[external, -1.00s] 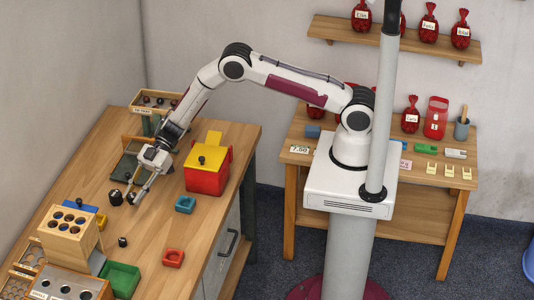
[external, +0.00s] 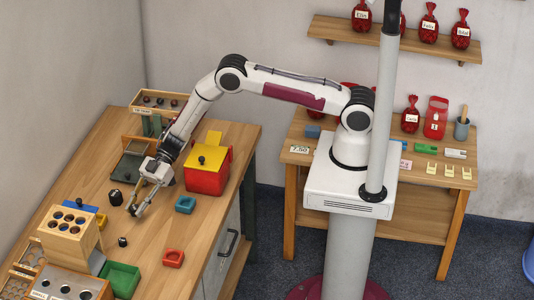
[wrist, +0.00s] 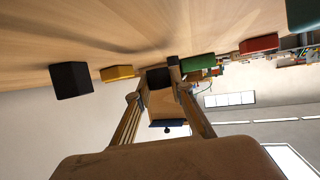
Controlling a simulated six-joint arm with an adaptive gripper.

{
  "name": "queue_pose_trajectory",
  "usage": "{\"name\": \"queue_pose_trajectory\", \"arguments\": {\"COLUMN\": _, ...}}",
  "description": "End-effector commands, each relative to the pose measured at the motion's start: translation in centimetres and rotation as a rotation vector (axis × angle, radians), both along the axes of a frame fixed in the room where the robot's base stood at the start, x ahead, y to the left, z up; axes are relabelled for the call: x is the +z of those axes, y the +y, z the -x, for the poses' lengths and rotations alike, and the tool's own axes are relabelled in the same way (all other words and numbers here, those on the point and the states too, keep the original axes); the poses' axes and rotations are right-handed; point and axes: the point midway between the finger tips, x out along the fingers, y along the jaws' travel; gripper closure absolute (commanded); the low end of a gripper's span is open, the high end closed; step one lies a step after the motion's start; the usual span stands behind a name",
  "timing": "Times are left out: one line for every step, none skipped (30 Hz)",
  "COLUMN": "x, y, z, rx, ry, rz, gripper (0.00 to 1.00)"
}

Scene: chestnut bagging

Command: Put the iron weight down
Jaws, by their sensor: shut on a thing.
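My gripper (external: 139,205) is low over the left workbench, fingers pointing down and forward. It is shut on the iron weight, a small dark block (wrist: 158,78) seen between the fingertips in the wrist view. In the external view the held weight is mostly hidden by the fingers, and I cannot tell whether it touches the bench top. A larger black weight (external: 116,197) stands just left of the gripper, and shows in the wrist view (wrist: 70,80). Another small black weight (external: 123,242) stands on the bench nearer the camera.
A red box with a yellow lid (external: 206,174) stands right of the gripper. A teal block (external: 185,204), a red block (external: 173,258) and a green tray (external: 123,278) lie nearby. A wooden block with holes (external: 70,235) is at the lower left. Bare wood lies between them.

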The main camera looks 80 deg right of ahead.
Motion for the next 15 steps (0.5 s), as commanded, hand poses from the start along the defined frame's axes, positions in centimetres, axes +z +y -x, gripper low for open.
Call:
{"name": "queue_pose_trajectory", "arguments": {"x": -0.48, "y": 0.01, "z": 0.0, "rx": 0.0, "ry": 0.0, "rz": -0.001, "gripper": 1.0}}
{"name": "queue_pose_trajectory", "arguments": {"x": -0.7, "y": 0.01, "z": 0.0, "rx": 0.0, "ry": 0.0, "rz": -0.001, "gripper": 1.0}}
{"name": "queue_pose_trajectory", "arguments": {"x": -0.9, "y": 0.01, "z": -0.01, "rx": 0.0, "ry": -0.001, "rz": -0.001, "gripper": 1.0}}
{"name": "queue_pose_trajectory", "arguments": {"x": -1.02, "y": 0.01, "z": -0.03, "rx": -0.001, "ry": -0.002, "rz": -0.001, "gripper": 1.0}}
{"name": "queue_pose_trajectory", "arguments": {"x": -1.09, "y": 0.01, "z": -0.04, "rx": 0.0, "ry": -0.003, "rz": -0.001, "gripper": 1.0}}
{"name": "queue_pose_trajectory", "arguments": {"x": -1.15, "y": 0.02, "z": -0.06, "rx": 0.0, "ry": -0.003, "rz": -0.001, "gripper": 1.0}}
{"name": "queue_pose_trajectory", "arguments": {"x": -1.17, "y": 0.01, "z": -0.05, "rx": 0.0, "ry": -0.003, "rz": -0.001, "gripper": 1.0}}
{"name": "queue_pose_trajectory", "arguments": {"x": -1.17, "y": 0.02, "z": -0.06, "rx": 0.0, "ry": -0.003, "rz": -0.001, "gripper": 1.0}}
{"name": "queue_pose_trajectory", "arguments": {"x": -1.17, "y": 0.01, "z": -0.05, "rx": 0.0, "ry": -0.003, "rz": -0.001, "gripper": 1.0}}
{"name": "queue_pose_trajectory", "arguments": {"x": -1.17, "y": 0.01, "z": -0.05, "rx": 0.0, "ry": -0.003, "rz": -0.001, "gripper": 1.0}}
{"name": "queue_pose_trajectory", "arguments": {"x": -1.17, "y": 0.01, "z": -0.04, "rx": 0.0, "ry": -0.003, "rz": -0.001, "gripper": 1.0}}
{"name": "queue_pose_trajectory", "arguments": {"x": -1.17, "y": 0.01, "z": -0.04, "rx": 0.0, "ry": -0.003, "rz": -0.001, "gripper": 1.0}}
{"name": "queue_pose_trajectory", "arguments": {"x": -1.17, "y": 0.01, "z": -0.04, "rx": 0.0, "ry": -0.003, "rz": -0.001, "gripper": 1.0}}
{"name": "queue_pose_trajectory", "arguments": {"x": -1.18, "y": 0.01, "z": -0.03, "rx": 0.0, "ry": -0.003, "rz": -0.001, "gripper": 1.0}}
{"name": "queue_pose_trajectory", "arguments": {"x": -1.21, "y": 0.01, "z": -0.03, "rx": -0.001, "ry": -0.002, "rz": -0.001, "gripper": 1.0}}
